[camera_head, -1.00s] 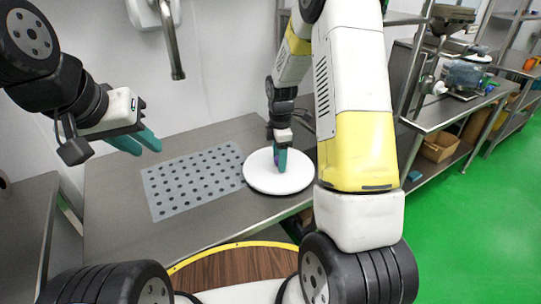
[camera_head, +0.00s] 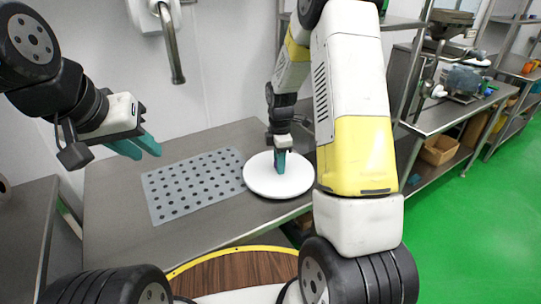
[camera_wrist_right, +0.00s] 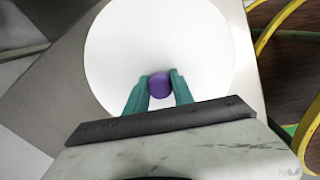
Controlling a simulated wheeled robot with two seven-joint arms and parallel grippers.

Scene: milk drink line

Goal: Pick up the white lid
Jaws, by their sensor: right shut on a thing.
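The white lid (camera_head: 262,184) is a round flat disc at the right part of the steel table. It also shows in the right wrist view (camera_wrist_right: 120,50), with a purple knob (camera_wrist_right: 160,84) on it. My right gripper (camera_head: 280,168) points down over the lid, and its teal fingers are shut on the purple knob, one on each side, in the right wrist view (camera_wrist_right: 160,88). In the head view the fingers hide the knob. I cannot tell whether the lid is raised off the table. My left gripper (camera_head: 137,147) hangs in the air at the left, with its teal fingers apart and empty.
A grey perforated mat (camera_head: 195,185) lies on the steel table (camera_head: 115,215) left of the lid. A metal tap pipe (camera_head: 171,45) hangs from the wall behind. A cardboard box (camera_head: 438,150) sits on a shelf at right. The table's front left is bare.

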